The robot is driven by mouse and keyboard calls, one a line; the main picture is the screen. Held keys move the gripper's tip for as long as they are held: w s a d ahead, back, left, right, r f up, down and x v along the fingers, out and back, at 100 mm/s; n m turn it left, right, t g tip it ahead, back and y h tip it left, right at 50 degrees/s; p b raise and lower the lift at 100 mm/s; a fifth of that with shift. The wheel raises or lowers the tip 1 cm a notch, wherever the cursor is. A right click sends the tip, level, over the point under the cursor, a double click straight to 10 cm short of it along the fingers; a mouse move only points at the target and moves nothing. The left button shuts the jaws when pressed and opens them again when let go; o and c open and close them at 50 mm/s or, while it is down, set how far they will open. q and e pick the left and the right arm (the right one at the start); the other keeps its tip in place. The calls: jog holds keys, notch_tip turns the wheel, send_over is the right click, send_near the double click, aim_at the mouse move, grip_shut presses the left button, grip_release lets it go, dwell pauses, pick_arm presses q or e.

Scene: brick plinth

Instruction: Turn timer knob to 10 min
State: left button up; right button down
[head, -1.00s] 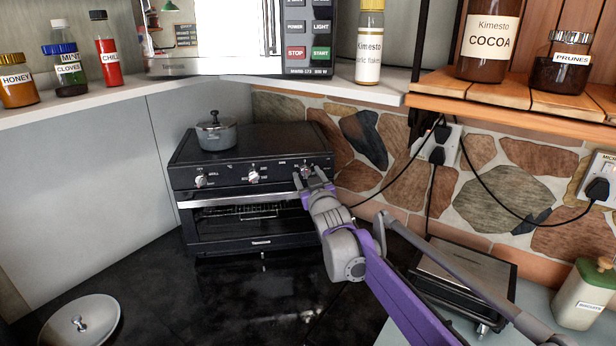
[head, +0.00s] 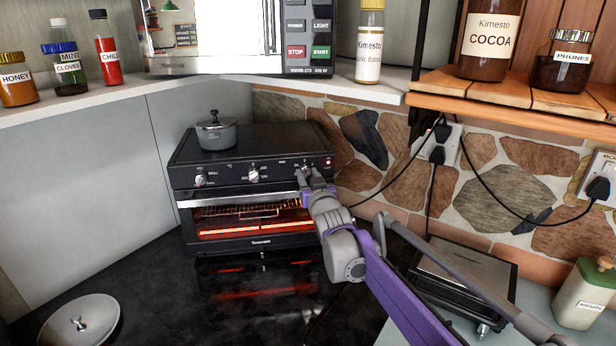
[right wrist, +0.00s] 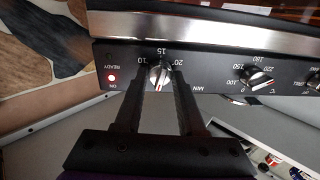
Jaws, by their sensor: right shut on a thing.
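The timer knob (right wrist: 157,76) is the one nearest the red lamp on the black toaster oven's (head: 232,142) front panel. In the right wrist view, turned upside down, the numbers 10, 15 and 20 and the word MIN show around it. My right gripper (head: 304,174) reaches the right end of the panel and is shut on this knob, a finger on each side. The fingers partly hide the dial, so I cannot tell the exact setting. The oven's heating elements glow orange-red. My left gripper is not in view.
A grey pot (head: 216,134) stands on the oven. The temperature knob (right wrist: 258,82) is beside the timer knob. A black grill (head: 464,285) sits to the right, below hanging cables. A white lid (head: 78,322) lies at the front left. The dark counter before the oven is mostly clear.

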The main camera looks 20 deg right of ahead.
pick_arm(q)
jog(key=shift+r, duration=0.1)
pick_arm(e)
jog(key=m, duration=0.4)
jog(key=shift+m, duration=0.4)
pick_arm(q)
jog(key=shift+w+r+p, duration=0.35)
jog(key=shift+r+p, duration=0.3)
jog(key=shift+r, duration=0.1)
pick_arm(e)
jog(key=m, duration=0.5)
jog(key=shift+m+h, duration=0.3)
pick_arm(q)
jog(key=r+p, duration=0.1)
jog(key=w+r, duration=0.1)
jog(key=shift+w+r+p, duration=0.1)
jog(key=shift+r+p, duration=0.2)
jog(key=shift+p, duration=0.05)
pick_arm(e)
jog(key=m, duration=0.6)
jog(key=shift+a+m+h, duration=0.1)
jog(key=shift+m+h, duration=0.3)
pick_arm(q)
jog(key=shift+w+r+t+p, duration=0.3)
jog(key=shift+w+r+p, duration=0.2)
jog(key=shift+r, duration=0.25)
pick_arm(e)
jog(key=m, duration=0.5)
jog(key=shift+m, duration=0.3)
